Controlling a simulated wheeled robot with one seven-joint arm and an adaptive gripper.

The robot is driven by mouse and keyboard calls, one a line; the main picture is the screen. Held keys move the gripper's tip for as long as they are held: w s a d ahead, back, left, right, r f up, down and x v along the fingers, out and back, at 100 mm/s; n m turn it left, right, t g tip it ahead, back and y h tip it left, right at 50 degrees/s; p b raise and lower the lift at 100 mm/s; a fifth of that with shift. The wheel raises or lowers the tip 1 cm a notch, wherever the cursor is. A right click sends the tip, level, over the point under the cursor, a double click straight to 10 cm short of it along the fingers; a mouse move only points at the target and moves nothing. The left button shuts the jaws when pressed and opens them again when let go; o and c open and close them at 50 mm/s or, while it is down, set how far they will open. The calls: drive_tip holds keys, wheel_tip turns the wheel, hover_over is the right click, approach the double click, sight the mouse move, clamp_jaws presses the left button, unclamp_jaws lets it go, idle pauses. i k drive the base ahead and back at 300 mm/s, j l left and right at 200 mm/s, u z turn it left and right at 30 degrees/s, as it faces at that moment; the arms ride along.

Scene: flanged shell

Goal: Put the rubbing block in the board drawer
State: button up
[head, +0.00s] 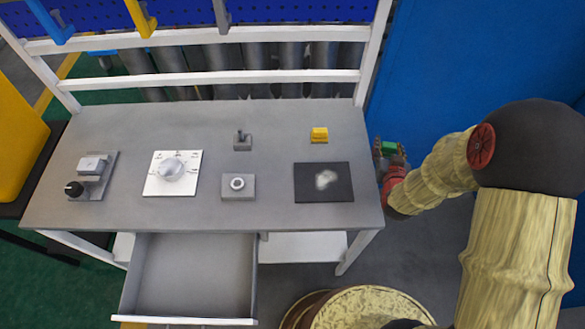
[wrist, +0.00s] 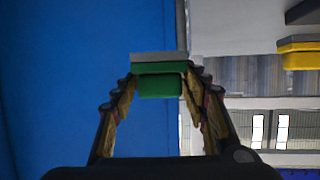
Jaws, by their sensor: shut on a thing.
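A green block with a grey layer along one face, which looks like the rubbing block (wrist: 160,80), is held between the fingertips of my gripper (wrist: 160,84) in the wrist view. In the head view, the green block (head: 389,147) and my gripper (head: 388,160) are just past the table's right edge, apart from the tabletop. My gripper is shut on the block. The drawer (head: 190,275) under the table's front left is pulled open, and its visible floor is empty. A dark board (head: 308,190) with a whitish smudge lies on the table's right part.
The grey table (head: 270,125) carries a yellow block (head: 319,134), a grey block with a ring (head: 238,186), a small switch box (head: 242,141), a white dial plate (head: 172,172) and a knob unit (head: 92,175). A blue panel (head: 480,60) stands to the right.

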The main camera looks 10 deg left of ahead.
sight(182, 262)
drive_tip(key=u, duration=0.4)
drive_tip(key=k+u, duration=0.15)
drive_tip(key=u, duration=0.2)
drive_tip(key=k+u, duration=0.1)
drive_tip(key=u, duration=0.3)
drive_tip(key=k+j, duration=0.1)
drive_tip(key=k, duration=0.3)
drive_tip(key=i, duration=0.45)
